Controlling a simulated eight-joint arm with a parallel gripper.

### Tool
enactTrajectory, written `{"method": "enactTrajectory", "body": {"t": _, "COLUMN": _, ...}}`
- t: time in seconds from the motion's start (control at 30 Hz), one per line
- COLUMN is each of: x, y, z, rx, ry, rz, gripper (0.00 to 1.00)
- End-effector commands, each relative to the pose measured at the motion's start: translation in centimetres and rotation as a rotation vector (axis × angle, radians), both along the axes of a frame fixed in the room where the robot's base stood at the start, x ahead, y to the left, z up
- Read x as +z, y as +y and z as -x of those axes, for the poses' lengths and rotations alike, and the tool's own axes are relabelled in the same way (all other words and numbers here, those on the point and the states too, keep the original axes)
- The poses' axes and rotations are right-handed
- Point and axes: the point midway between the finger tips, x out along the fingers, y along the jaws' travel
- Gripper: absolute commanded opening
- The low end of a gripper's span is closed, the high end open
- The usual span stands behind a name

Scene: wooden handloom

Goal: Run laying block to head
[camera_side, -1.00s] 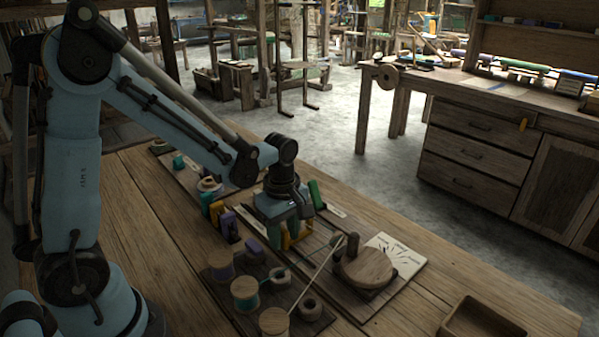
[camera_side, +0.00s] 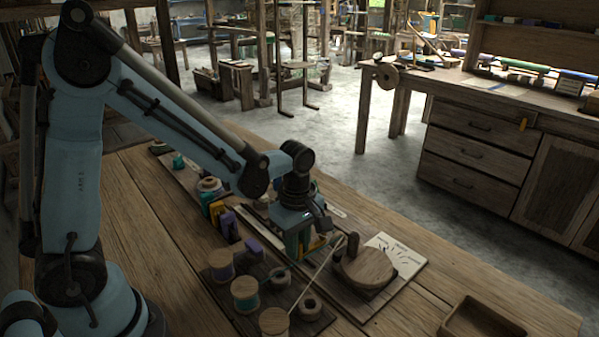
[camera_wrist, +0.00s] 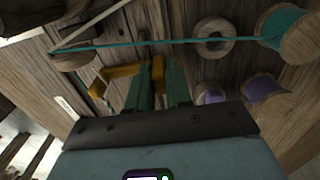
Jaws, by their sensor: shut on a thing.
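My gripper (camera_side: 302,250) points down over the bench, with dark green fingers. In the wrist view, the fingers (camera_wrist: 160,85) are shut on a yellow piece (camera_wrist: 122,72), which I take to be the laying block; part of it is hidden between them. It also shows beside the fingers in the side view (camera_side: 318,243). A round wooden disc with a knob (camera_side: 367,268), perhaps the head, sits on a board just right of my gripper. A teal thread (camera_wrist: 150,43) runs across the wrist view from a teal spool (camera_wrist: 289,32). I cannot tell whether it touches the yellow piece.
Wooden spools stand at the front, one purple (camera_side: 221,266) and one teal (camera_side: 246,295). A wooden ring (camera_side: 309,308) lies near them. A pale stick (camera_side: 318,270) slants toward the disc. A marked card (camera_side: 398,250) lies behind the disc. An empty tray (camera_side: 480,318) is at front right.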

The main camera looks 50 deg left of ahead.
Motion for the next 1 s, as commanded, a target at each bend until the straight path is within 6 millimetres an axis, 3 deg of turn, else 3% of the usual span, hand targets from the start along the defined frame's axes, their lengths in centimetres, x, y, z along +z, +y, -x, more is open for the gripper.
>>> {"method": "enactTrajectory", "body": {"t": 0.2, "x": 0.0, "y": -2.9, "z": -0.1, "rx": -0.003, "ry": -0.002, "rz": 0.000, "gripper": 0.00}}
{"method": "enactTrajectory", "body": {"t": 0.53, "x": 0.0, "y": -3.4, "z": -0.1, "rx": -0.003, "ry": -0.003, "rz": 0.006, "gripper": 0.00}}
{"method": "enactTrajectory", "body": {"t": 0.57, "x": 0.0, "y": -3.4, "z": -0.1, "rx": -0.003, "ry": -0.003, "rz": 0.006, "gripper": 0.23}}
{"method": "enactTrajectory", "body": {"t": 0.67, "x": 0.0, "y": -3.4, "z": -0.1, "rx": -0.002, "ry": -0.003, "rz": 0.005, "gripper": 0.38}}
{"method": "enactTrajectory", "body": {"t": 1.0, "x": 0.1, "y": -3.2, "z": 0.0, "rx": 0.000, "ry": -0.002, "rz": 0.001, "gripper": 0.40}}
